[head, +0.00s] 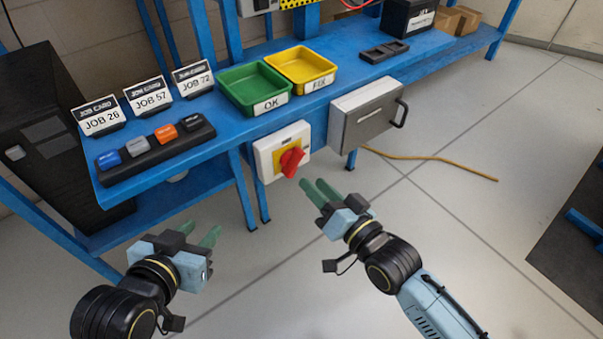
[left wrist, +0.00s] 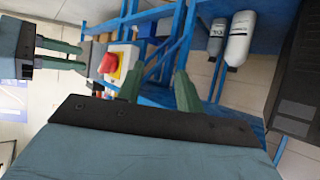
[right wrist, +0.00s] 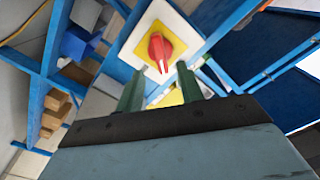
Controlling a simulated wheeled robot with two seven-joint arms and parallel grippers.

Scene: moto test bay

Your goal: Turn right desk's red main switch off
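The red main switch (head: 291,162) is a red rotary knob on a yellow plate in a white box (head: 264,158) on the front of the blue desk. Its handle sits tilted in the head view. My right gripper (head: 319,191) is open and empty, just right of and below the switch, apart from it. In the right wrist view the red knob (right wrist: 160,50) lies ahead, beyond and between the open fingertips (right wrist: 160,88). My left gripper (head: 212,236) is open and empty, lower left of the switch. The left wrist view also shows the red knob (left wrist: 108,63).
A grey drawer box with a handle (head: 366,116) is right of the switch. Green (head: 254,88) and yellow (head: 302,66) trays, job cards (head: 149,94) and a button strip (head: 155,147) are on the desk (head: 224,125). A yellow cable (head: 430,160) lies on the open floor.

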